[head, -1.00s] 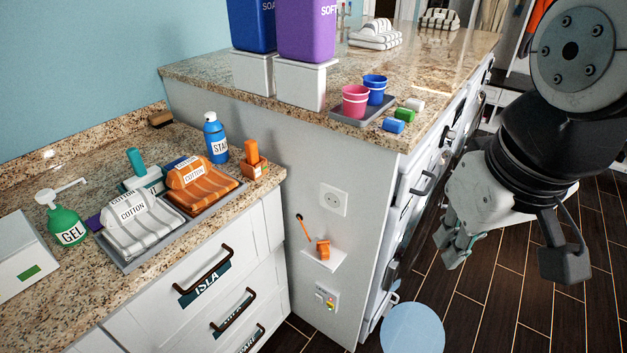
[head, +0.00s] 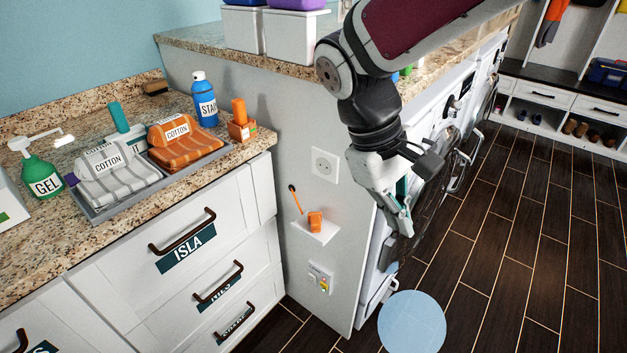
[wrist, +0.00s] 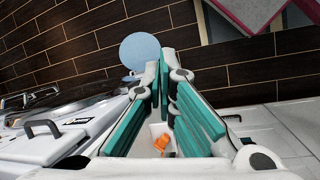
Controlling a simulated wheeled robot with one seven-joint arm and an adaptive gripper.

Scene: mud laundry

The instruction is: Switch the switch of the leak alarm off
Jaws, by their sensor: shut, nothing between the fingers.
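A small white plate with a yellow-and-red part and what looks like a switch (head: 321,281), likely the leak alarm, is low on the grey end panel of the counter. Its switch position is too small to tell. My gripper (head: 405,229) has teal finger pads, is shut and empty, and hangs to the right of the plate and higher in the picture, apart from it. In the wrist view my gripper's fingers (wrist: 165,62) come together toward the top, and the plate cannot be made out there.
A white ledge (head: 315,234) with an orange object (head: 314,222) juts from the panel above the plate. A socket (head: 324,165) is higher up. White appliances (head: 441,128) line the right side of the counter. A light blue disc (head: 412,322) lies on the open dark floor.

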